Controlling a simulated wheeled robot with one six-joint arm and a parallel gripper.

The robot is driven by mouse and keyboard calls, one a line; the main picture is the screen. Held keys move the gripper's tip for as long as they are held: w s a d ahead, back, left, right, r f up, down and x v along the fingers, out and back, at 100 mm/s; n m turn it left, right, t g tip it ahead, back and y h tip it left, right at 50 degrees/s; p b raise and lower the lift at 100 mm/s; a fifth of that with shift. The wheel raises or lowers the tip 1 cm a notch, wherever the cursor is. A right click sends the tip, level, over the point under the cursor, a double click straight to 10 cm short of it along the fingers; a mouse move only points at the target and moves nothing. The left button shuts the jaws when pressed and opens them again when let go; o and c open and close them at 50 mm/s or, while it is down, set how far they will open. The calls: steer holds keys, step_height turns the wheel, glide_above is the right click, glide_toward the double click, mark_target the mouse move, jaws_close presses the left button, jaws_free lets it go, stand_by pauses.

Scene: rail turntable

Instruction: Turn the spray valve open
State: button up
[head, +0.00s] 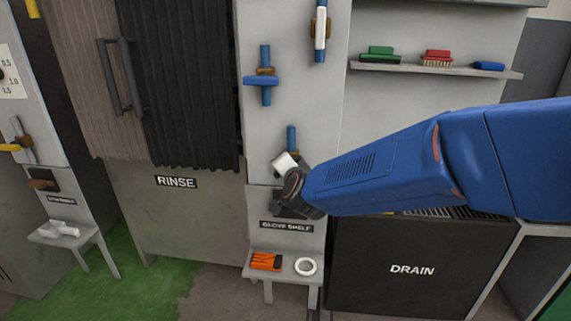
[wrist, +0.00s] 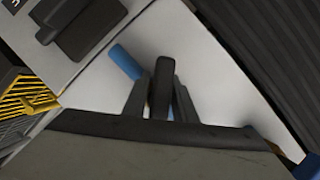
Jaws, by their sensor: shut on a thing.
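The valve at my gripper sits low on the pale panel, on a short blue pipe (head: 291,138) with a brown fitting. I see no label naming it as the spray valve. Its handle (head: 283,162) looks pale in the head view and dark in the wrist view (wrist: 163,72). My gripper (head: 288,174) is shut on this handle. In the wrist view its fingers (wrist: 161,100) stand on either side of the handle, and the blue pipe (wrist: 125,61) slants behind, at an angle to the handle. The fingers and my arm hide part of the valve.
Above is a valve with a blue crosswise handle (head: 262,81), then one with a white handle along its pipe (head: 320,30). The glove shelf (head: 284,262) below holds an orange item (head: 265,262) and a white ring (head: 306,266). A brush shelf (head: 420,69) is at right.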

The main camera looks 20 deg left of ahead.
steer(key=n+h, duration=0.1)
steer(key=n, duration=0.1)
steer(key=n+h, duration=0.1)
steer(key=n, duration=0.1)
steer(key=shift+d+f+h, duration=0.25)
steer(key=shift+f+h, duration=0.05)
steer(key=shift+w+d+n+h, duration=0.1)
steer(key=shift+d+n+h, duration=0.05)
steer(key=shift+n+h, duration=0.5)
steer(key=shift+d+n+h, duration=0.15)
steer(key=shift+n+h, duration=0.3)
steer(key=shift+n, duration=0.4)
steer(key=o, duration=0.8)
steer(key=shift+o, duration=0.2)
steer(key=v, duration=1.7)
steer(key=shift+s+f, duration=0.15)
steer(key=shift+s, duration=0.1)
